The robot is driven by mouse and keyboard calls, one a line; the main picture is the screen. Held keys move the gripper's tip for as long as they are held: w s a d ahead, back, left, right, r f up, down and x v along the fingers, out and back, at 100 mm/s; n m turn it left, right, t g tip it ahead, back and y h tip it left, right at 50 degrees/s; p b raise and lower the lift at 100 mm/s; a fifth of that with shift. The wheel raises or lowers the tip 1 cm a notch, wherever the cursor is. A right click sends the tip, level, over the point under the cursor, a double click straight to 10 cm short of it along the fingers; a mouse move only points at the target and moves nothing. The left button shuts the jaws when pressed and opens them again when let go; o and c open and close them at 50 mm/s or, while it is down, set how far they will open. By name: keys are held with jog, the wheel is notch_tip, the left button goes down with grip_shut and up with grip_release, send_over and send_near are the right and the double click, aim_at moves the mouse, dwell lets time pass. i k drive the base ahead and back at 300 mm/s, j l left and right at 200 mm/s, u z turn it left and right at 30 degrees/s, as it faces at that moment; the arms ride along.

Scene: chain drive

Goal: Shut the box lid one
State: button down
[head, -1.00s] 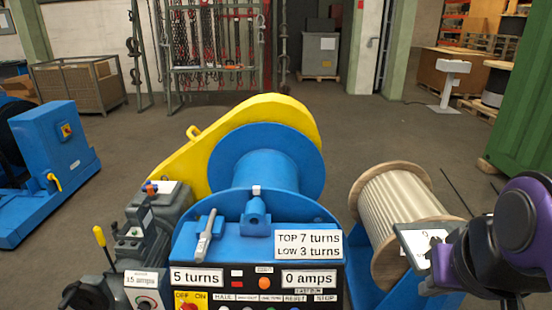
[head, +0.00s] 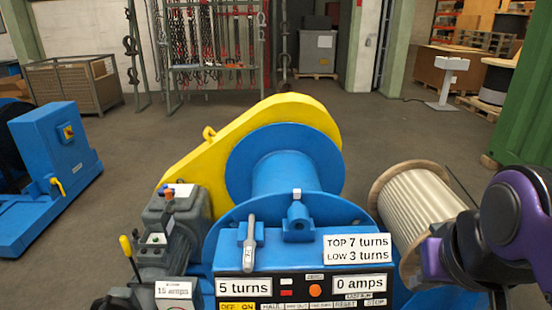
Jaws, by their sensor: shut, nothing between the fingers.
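No box or lid that I can name as lid one shows clearly. The winch control box (head: 262,286) fills the bottom middle, with readouts of 5 turns and 0 amps, and its lower part is cut off by the frame. A grey motor unit (head: 160,215) with a small box on top stands left of it; I cannot tell whether that box has an open lid. My purple and black arm (head: 475,245) reaches in at the lower right, in front of the rope reel. Its fingers are not visible.
A blue winch drum (head: 282,172) with a yellow chain guard (head: 205,165) stands ahead. A wooden rope reel (head: 425,205) is at right, a green container (head: 525,120) beyond it. A blue machine (head: 50,165) stands left.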

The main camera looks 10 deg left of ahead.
aim_at(168, 223)
jog(key=j, duration=1.65)
